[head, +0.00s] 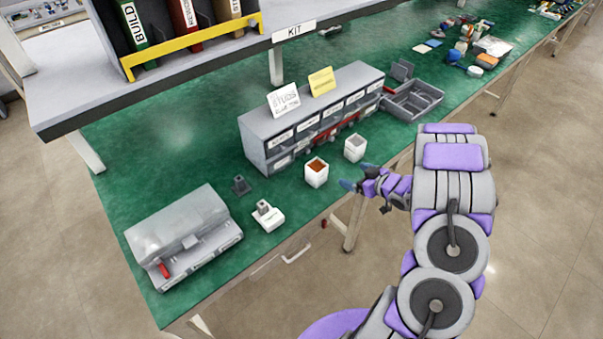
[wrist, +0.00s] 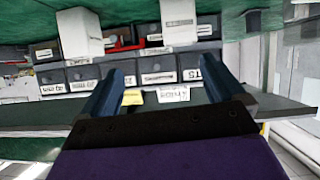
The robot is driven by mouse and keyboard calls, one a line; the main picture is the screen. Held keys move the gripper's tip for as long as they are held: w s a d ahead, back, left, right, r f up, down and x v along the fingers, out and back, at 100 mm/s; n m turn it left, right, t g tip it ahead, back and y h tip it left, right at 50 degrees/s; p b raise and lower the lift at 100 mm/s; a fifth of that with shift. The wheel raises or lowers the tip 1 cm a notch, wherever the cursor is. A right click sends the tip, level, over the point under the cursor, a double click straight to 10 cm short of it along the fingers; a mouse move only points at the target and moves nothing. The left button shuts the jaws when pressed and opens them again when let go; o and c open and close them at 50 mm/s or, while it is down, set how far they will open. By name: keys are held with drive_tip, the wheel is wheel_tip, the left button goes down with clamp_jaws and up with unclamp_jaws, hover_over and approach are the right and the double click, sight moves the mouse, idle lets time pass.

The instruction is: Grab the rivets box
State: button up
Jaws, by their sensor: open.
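Two small white open-topped boxes stand near the green bench's front edge. One white box (head: 317,173) has orange-brown contents; the other white box (head: 355,148) has greyish contents. I cannot read which is the rivets box. In the wrist view, which looks upside down, one white box (wrist: 80,32) is at upper left and another (wrist: 178,20) at upper centre. My gripper (head: 357,178) is at the bench's front edge, close to the greyish box and apart from both boxes. In the wrist view my gripper (wrist: 163,70) has its fingers spread with nothing held.
A grey cabinet of labelled bins (head: 315,118) stands behind the boxes, with a white card and a yellow card on top. A grey divided tray (head: 412,100) is to the right. A grey machine (head: 183,235) and a small white device (head: 268,216) are to the left.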

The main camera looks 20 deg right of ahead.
drive_tip(key=a+y, duration=0.1)
drive_tip(key=a, duration=0.1)
drive_tip(key=b, duration=0.2)
approach(314, 166)
drive_tip(key=shift+t, duration=0.3)
drive_tip(key=w+f, duration=0.4)
drive_tip(key=w, duration=0.1)
drive_tip(key=shift+a, duration=0.15)
drive_tip(key=shift+a+b+x, duration=0.1)
drive_tip(key=shift+b+x, duration=0.4)
drive_tip(key=shift+x, duration=1.05)
drive_tip(key=shift+a+b+x, duration=0.15)
drive_tip(key=shift+b+x, duration=0.35)
drive_tip(key=shift+x, duration=1.1)
drive_tip(key=shift+s+r, duration=0.1)
drive_tip(key=shift+c, duration=0.3)
drive_tip(key=c, duration=1.2)
